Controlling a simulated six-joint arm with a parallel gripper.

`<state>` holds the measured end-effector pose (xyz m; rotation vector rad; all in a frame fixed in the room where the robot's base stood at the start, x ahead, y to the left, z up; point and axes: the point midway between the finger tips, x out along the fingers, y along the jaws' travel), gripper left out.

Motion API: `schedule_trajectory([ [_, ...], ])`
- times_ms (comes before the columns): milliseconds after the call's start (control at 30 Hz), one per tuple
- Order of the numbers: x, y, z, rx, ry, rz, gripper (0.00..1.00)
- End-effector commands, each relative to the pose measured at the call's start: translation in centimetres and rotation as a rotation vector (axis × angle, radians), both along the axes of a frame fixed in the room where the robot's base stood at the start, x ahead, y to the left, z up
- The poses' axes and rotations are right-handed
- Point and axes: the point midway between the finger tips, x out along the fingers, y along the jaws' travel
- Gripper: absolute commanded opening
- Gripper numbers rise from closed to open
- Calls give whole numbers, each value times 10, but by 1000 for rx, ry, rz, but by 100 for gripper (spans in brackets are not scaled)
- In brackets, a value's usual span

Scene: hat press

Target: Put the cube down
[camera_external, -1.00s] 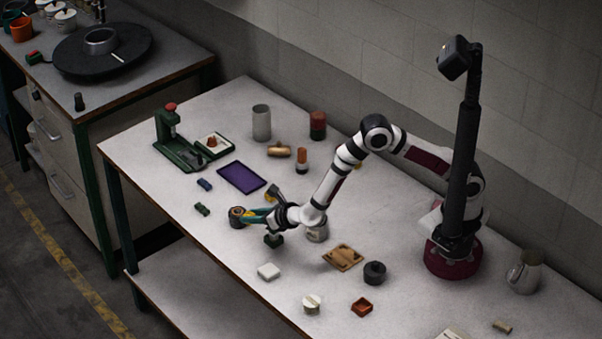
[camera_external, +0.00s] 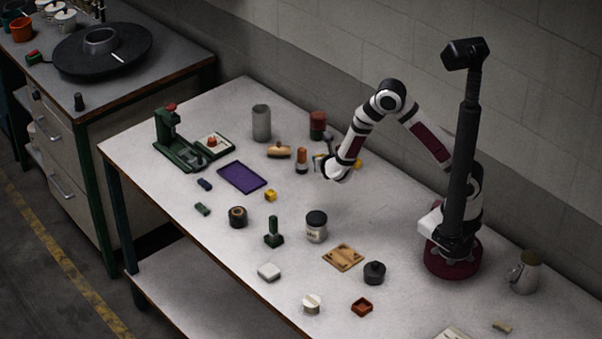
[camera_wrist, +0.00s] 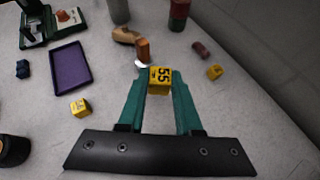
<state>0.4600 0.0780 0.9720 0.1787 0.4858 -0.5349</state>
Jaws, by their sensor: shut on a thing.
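A yellow cube with black "55" on its face (camera_wrist: 159,80) is between the green fingertips of my gripper (camera_wrist: 160,88) in the wrist view. The fingers are shut on it from both sides. In the external view my gripper (camera_external: 321,161) is over the back middle of the table, right of the orange-topped stick; the held cube is not clear there. A second yellow cube (camera_wrist: 80,107) lies by the purple mat, also seen in the external view (camera_external: 271,195). A third yellow block (camera_wrist: 215,71) lies to the right, partly behind my arm in the external view.
The purple mat (camera_external: 242,177) lies at left centre. A jar (camera_external: 316,227) stands in front. The table (camera_external: 400,230) is bare at the middle right.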

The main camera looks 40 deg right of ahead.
Motion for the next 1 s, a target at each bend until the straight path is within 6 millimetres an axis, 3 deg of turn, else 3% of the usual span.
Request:
schedule_trajectory([
  [33,-7,-31,-1,-2,2,-102,0],
  [133,-30,-87,-1,-9,7,-307,0],
  [200,-47,-116,-1,-14,9,-426,0],
  [333,-71,-149,-1,-24,16,-572,0],
  [433,-80,-159,-7,-30,21,-621,0],
  [800,-82,-160,-88,-32,22,-627,0],
  [1000,-81,-160,-102,-28,19,-627,0],
])
